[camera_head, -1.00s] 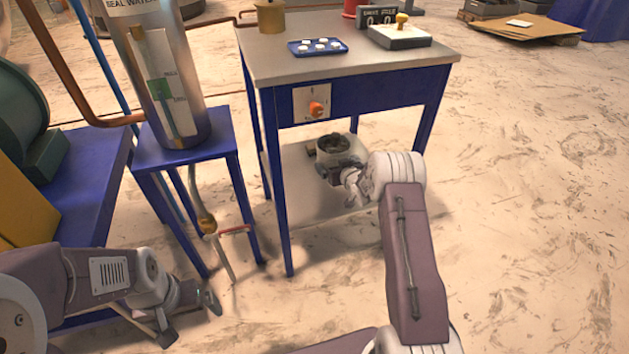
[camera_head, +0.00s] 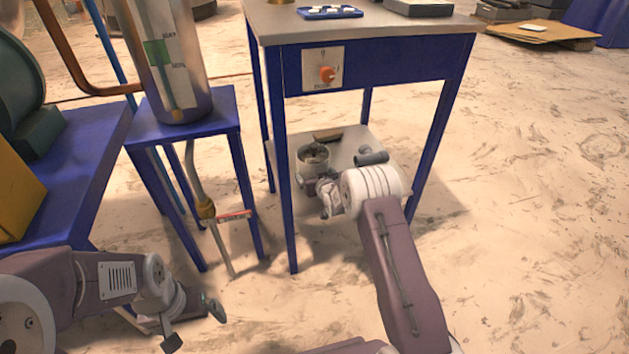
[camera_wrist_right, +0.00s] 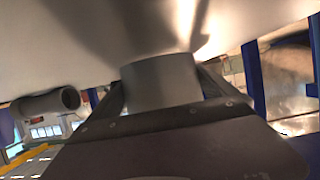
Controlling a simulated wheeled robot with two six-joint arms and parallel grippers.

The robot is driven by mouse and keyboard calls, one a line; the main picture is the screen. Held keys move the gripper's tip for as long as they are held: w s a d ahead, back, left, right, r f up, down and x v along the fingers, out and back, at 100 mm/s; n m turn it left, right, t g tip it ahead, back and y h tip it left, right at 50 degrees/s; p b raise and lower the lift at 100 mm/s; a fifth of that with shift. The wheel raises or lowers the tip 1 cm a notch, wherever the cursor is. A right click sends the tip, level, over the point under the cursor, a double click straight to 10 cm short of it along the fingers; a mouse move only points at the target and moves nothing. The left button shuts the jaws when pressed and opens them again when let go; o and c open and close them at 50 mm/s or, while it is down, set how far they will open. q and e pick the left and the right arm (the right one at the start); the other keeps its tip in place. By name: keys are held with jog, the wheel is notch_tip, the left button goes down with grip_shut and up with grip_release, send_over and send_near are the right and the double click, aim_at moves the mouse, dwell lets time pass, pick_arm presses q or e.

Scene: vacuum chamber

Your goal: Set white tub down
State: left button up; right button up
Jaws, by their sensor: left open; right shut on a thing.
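The white tub (camera_head: 313,163) is in the head view under the table, over the left part of the lower shelf (camera_head: 352,142). Its open top shows dark contents. My right gripper (camera_head: 318,184) is shut on the tub from the near side. In the right wrist view the tub (camera_wrist_right: 160,82) stands between the fingers as a plain grey cylinder. I cannot tell whether its base touches the shelf. My left gripper (camera_head: 192,326) is open and empty, low at the left, away from the table.
A grey pipe piece (camera_head: 372,157) lies on the shelf right of the tub; it also shows in the right wrist view (camera_wrist_right: 48,104). The blue front leg (camera_head: 284,190) stands just left of the tub. A metal cylinder (camera_head: 170,70) is on a blue stand. Floor at right is clear.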

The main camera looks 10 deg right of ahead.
jog(key=o, duration=1.1)
jog(key=shift+r, duration=0.2)
jog(key=shift+s+r+p, duration=0.2)
jog(key=shift+s+p, duration=0.15)
jog(key=shift+p, duration=0.05)
jog(key=p+v, duration=0.4)
jog(key=v, duration=0.5)
jog(key=shift+p, duration=0.35)
jog(key=s+b, duration=0.1)
jog(key=b, duration=0.2)
jog(key=shift+s+b, duration=0.25)
jog(key=shift+b, duration=0.05)
jog(key=shift+s+r, duration=0.1)
jog(key=shift+s, duration=0.1)
jog(key=shift+s+r, duration=0.2)
jog(key=shift+s+g, duration=0.3)
jog(key=shift+s, duration=0.05)
jog(key=s+g, duration=0.4)
jog(key=s, duration=0.6)
jog(key=s+a+g, duration=0.1)
jog(key=s+g, duration=0.3)
jog(key=s, duration=0.6)
jog(key=s+a+g, duration=0.1)
jog(key=s+g, duration=0.2)
jog(key=s, duration=0.7)
jog(key=shift+s+r+m+g, duration=0.15)
jog(key=shift+s+m+g, duration=0.15)
jog(key=shift+g, duration=0.1)
